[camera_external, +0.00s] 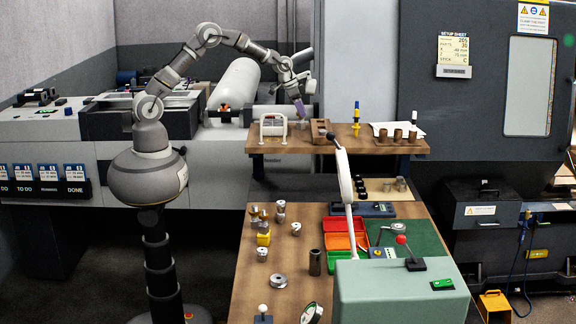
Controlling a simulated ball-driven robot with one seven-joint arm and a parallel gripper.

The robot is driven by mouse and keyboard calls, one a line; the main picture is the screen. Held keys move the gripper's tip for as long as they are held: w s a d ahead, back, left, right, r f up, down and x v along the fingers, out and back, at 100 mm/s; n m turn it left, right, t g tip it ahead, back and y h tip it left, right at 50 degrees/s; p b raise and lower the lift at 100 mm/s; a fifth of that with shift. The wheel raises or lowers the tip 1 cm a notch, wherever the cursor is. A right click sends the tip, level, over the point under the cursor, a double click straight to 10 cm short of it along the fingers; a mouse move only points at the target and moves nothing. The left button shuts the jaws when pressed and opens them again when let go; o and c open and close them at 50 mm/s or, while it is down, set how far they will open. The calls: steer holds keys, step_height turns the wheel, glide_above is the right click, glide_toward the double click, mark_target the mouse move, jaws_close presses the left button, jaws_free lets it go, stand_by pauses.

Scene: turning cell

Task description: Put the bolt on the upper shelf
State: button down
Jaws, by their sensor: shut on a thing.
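The upper shelf (345,147) is a raised wooden board above the back of the workbench. My gripper (301,112), with purple-grey fingers, points down over its left part, between a white wire rack and a brown wooden block. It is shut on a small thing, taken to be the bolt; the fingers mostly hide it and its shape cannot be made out. I cannot tell whether it touches the shelf.
On the shelf stand a white wire rack (273,128), a brown block (320,131), a yellow-and-blue tool (356,118) and several brown cups (397,136). Below, the workbench (255,290) carries metal parts, red and green trays (337,242) and a lamp (345,178).

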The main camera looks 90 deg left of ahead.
step_height(320, 180, down, 3)
steer(key=shift+s+f, duration=0.1)
steer(key=shift+f, duration=0.35)
steer(key=shift+f, duration=0.15)
steer(key=c, duration=0.6)
jaws_free()
